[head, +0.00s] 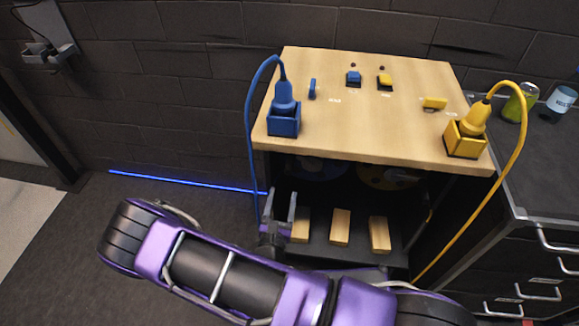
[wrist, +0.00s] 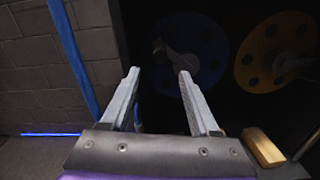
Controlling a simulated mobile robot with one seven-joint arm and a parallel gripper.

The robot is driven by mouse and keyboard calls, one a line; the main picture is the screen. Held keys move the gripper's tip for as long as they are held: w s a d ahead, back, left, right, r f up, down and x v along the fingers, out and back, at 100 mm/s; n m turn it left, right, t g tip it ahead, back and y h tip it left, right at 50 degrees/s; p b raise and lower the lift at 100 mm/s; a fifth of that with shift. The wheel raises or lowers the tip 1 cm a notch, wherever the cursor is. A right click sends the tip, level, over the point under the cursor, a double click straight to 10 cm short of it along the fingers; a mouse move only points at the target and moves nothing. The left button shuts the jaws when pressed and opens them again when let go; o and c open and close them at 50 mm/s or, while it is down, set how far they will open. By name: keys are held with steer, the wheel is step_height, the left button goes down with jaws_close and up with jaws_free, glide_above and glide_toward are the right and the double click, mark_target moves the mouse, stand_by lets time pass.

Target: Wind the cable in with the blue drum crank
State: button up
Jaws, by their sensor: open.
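The blue drum (wrist: 212,40) sits in the dark space under the bench, and only its lower part shows in the head view (head: 320,168). Its grey crank (wrist: 180,60) lies across the drum, with the handle end just beyond and between my fingertips. My gripper (wrist: 158,73) is open and empty, in front of the bench's left side in the head view (head: 281,193). I cannot tell the exact gap from fingers to crank. The blue cable (head: 190,182) runs along the floor from the left to the bench and shows in the wrist view (wrist: 50,134).
The yellow drum (wrist: 275,52) is right of the blue one. Wooden blocks (head: 340,227) lie on the lower shelf. The wooden bench top (head: 350,125) holds a blue plug in a socket (head: 284,122) and a yellow one (head: 465,138). The floor at left is mostly clear.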

mark_target(289, 167)
steer(key=w, duration=0.4)
steer(key=w+d, duration=0.1)
steer(key=w, duration=0.2)
steer(key=w+d, duration=0.1)
steer(key=w, duration=0.3)
steer(key=shift+w+d, duration=0.15)
steer(key=shift+w, duration=0.15)
steer(key=shift+c, duration=0.4)
jaws_close()
stand_by(0.5)
